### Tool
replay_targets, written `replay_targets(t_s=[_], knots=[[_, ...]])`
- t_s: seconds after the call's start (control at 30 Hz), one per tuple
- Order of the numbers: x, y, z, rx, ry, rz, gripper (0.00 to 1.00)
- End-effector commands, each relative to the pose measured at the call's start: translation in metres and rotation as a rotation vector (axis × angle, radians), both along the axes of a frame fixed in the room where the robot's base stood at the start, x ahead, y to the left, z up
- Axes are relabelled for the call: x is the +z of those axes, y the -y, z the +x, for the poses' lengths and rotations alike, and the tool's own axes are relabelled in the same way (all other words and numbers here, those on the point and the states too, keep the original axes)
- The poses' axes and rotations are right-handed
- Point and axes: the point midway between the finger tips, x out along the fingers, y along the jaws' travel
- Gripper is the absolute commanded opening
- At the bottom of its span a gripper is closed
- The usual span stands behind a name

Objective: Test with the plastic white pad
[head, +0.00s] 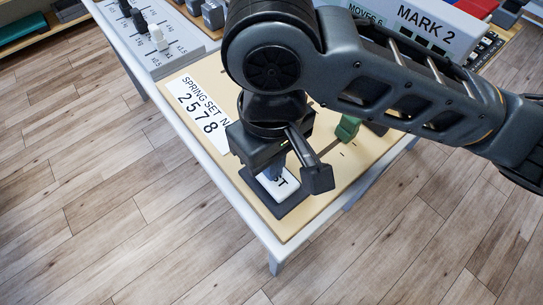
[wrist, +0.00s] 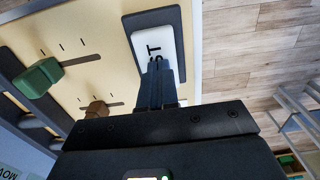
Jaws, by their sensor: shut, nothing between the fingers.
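The white pad (head: 274,193) lies in a dark surround near the front corner of the tan board, with the letters "ST" showing; the rest of its lettering is hidden by my gripper. The pad also shows in the wrist view (wrist: 152,34). My gripper (head: 271,174) points down over the pad. In the wrist view my gripper's two fingers (wrist: 157,66) are together, empty, and their tips overlap the pad's near edge. I cannot tell whether they touch it.
A green knob (wrist: 38,78) and a brown knob (wrist: 97,108) stand in slots on the board. A label reading "SPRING SET N 2578" (head: 199,112) lies left of my gripper. A grey slider panel (head: 163,62) and a "MARK 2" box (head: 425,22) stand behind. Wooden floor lies beyond the table edge.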

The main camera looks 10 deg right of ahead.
Motion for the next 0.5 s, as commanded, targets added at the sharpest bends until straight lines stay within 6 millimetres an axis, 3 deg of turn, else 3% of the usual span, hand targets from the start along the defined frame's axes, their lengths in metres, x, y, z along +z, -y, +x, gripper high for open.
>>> replay_targets(t_s=[0.3, 0.5], knots=[[-0.027, 0.000, 0.000, -0.001, -0.003, 0.001, 0.00], [-0.030, 0.000, -0.001, -0.001, -0.006, -0.004, 0.00]])
